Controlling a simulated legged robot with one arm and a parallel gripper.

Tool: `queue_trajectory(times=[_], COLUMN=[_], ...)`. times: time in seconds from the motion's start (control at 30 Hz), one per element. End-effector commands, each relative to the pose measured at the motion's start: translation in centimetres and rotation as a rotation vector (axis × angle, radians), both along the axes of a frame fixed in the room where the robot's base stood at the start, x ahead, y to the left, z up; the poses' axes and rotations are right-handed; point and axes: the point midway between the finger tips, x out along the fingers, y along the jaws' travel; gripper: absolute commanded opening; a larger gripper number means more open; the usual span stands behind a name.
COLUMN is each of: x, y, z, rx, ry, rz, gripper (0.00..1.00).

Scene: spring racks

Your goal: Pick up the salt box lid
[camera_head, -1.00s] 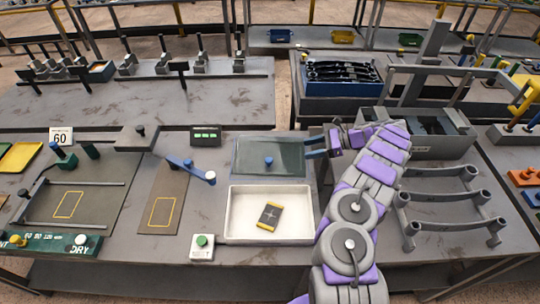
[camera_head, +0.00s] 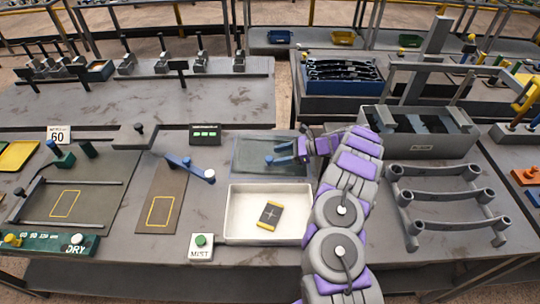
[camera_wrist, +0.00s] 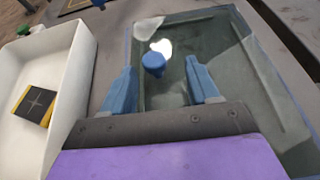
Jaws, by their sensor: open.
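The salt box lid (camera_head: 250,158) is a dark, glassy, rectangular panel with a blue knob (camera_wrist: 153,63) on top. It lies flat on the table just behind the white box (camera_head: 236,236). My gripper (camera_head: 271,155) reaches over the lid from the right, with its blue fingers pointing left toward the knob. In the wrist view, my gripper (camera_wrist: 160,75) is open. The knob stands just ahead of and between the two fingertips, and no contact shows. In the head view the fingers partly hide the lid's right part and the knob.
The white box holds a dark block (camera_head: 269,214) with yellow ends. A MIST button box (camera_head: 202,247) stands at its left. A lever with a blue arm (camera_head: 190,168) is left of the lid. A grey rack (camera_head: 447,205) and a grey bin (camera_head: 420,146) stand at the right.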

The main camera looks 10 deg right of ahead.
Motion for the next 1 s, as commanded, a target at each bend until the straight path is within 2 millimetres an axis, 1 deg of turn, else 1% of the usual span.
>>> queue_trajectory(times=[0.2,0.33,0.4,0.6,1.0], x=[-0.1,0.4,0.5,0.5,0.5], y=[2.7,4.2,4.5,4.5,4.5], z=[-1.3,-1.9,-2.0,-1.9,-2.0], rx=[0.004,0.002,0.0,0.0,0.0], ry=[0.003,0.001,0.001,0.001,0.002], rz=[0.005,0.004,0.003,0.002,0.001], gripper=[0.6,0.6,0.6,0.59,0.21])
